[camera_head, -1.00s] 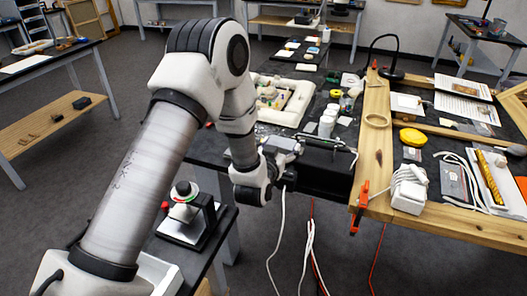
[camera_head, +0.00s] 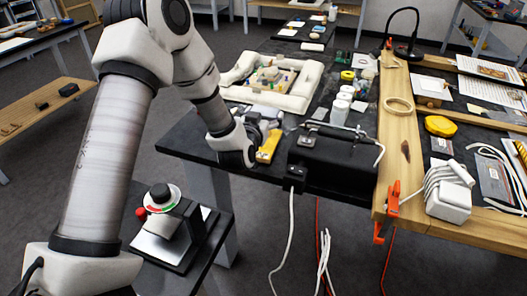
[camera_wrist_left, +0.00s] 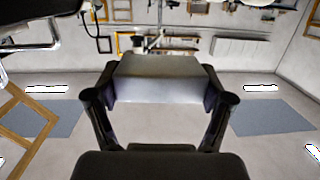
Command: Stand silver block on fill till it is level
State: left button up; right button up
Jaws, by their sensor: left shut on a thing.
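My left gripper (camera_head: 262,138) is at the near left edge of the dark worktable, beside the black box. In the left wrist view it is shut on the silver block (camera_wrist_left: 158,78), a wide grey metal piece with a finger on each side. In the head view the block is hard to make out behind the gripper. A cream padded surround (camera_head: 236,92) lies farther back on the table, with a gilt-coloured piece (camera_head: 268,77) and small coloured bits inside. I cannot clearly tell the fill there. My right gripper is not in view.
A black box (camera_head: 333,158) with a metal handle stands right of the gripper. White jars (camera_head: 340,110) stand behind it. A yellow tool (camera_head: 268,147) shows beside the gripper. A dial device (camera_head: 160,197) stands on a lower table. White cables hang in front.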

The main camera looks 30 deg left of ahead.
pick_arm(q)
notch_tip(320, 180, down, 9)
jog(key=shift+w+f+p, duration=0.1)
jog(key=shift+f+p, duration=0.1)
jog(key=shift+p, duration=0.1)
jog(key=shift+w+a+f, duration=0.1)
jog(key=shift+f, duration=0.2)
jog(key=o, duration=1.3)
jog(key=shift+r, duration=0.3)
jog(key=b+v, duration=0.1)
jog(key=v, duration=0.6)
jog(key=shift+s, duration=0.35)
